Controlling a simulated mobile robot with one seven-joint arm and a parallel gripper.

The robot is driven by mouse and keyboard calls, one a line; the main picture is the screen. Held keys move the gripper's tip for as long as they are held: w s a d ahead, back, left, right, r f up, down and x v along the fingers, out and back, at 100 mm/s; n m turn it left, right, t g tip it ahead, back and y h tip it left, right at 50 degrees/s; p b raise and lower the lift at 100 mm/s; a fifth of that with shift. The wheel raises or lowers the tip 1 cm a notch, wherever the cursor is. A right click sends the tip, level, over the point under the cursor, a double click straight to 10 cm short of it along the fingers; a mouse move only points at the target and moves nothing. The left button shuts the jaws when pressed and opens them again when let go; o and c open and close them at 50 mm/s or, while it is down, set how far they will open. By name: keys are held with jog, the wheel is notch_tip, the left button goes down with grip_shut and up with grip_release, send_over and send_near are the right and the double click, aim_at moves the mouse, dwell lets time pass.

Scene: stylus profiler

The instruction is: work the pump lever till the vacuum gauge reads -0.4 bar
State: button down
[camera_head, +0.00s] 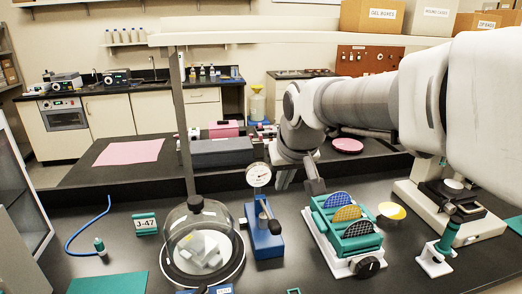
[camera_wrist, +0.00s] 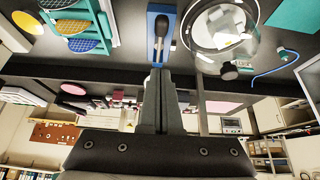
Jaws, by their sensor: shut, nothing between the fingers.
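The blue pump (camera_head: 264,243) stands on the dark bench, between the glass bell jar and the wafer rack.
The glass bell jar (camera_head: 203,245) covers a pale block left of the pump. A green rack (camera_head: 325,219) with upright wafers stands to the right, below my gripper. A microscope-like instrument (camera_head: 405,196) is farther right. A thin grey post (camera_head: 184,120) rises behind the jar.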

jog(key=shift+w+f, duration=0.1)
dwell(0.3)
send_over(274, 221)
jog(key=f, duration=0.8)
jog(key=shift+s+f, duration=0.35)
jog(key=shift+f, duration=0.05)
jog(key=shift+s+d+f, duration=0.1)
jog(key=shift+s+f, duration=0.1)
jog(key=shift+f, duration=0.35)
jog(key=shift+s+f, duration=0.15)
jog(key=shift+f, duration=0.4)
jog(key=shift+s+f, duration=0.2)
jog(key=shift+f, duration=0.45)
jog(key=shift+f, duration=0.1)
